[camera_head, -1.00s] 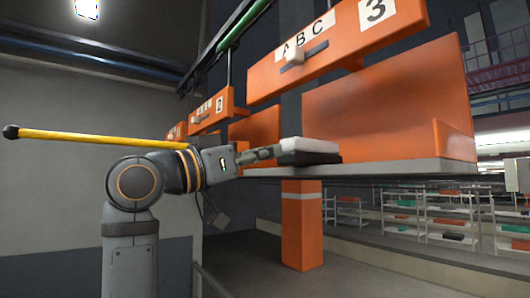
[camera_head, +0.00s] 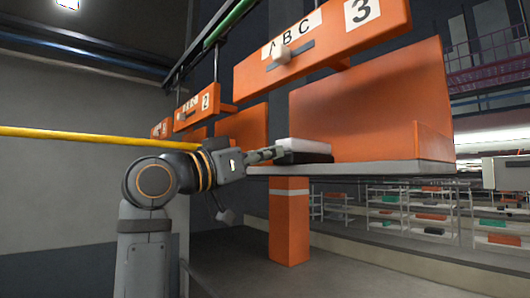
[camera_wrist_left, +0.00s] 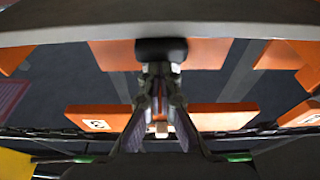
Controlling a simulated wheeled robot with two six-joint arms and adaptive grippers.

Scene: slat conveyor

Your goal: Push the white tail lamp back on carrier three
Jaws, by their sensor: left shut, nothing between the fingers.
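The white tail lamp (camera_head: 304,146), white on top with a dark lower part, lies on the grey shelf of carrier three (camera_head: 390,168), near its left end and in front of the orange back panel (camera_head: 360,105). Part of it reaches left past the panel's edge. My left gripper (camera_head: 272,154) is shut and empty, its fingertips against or very close to the lamp's left end. In the left wrist view the lamp's dark end (camera_wrist_left: 160,49) stands just beyond the fingertips (camera_wrist_left: 160,70), at the grey shelf edge (camera_wrist_left: 60,28). My right gripper is out of view.
A sign beam marked ABC and 3 (camera_head: 325,42) hangs above the shelf. More orange carriers (camera_head: 205,104) stand behind at the left. A yellow bar (camera_head: 90,137) crosses behind my arm. An orange post (camera_head: 289,225) stands below the shelf. Racks (camera_head: 420,210) stand far right.

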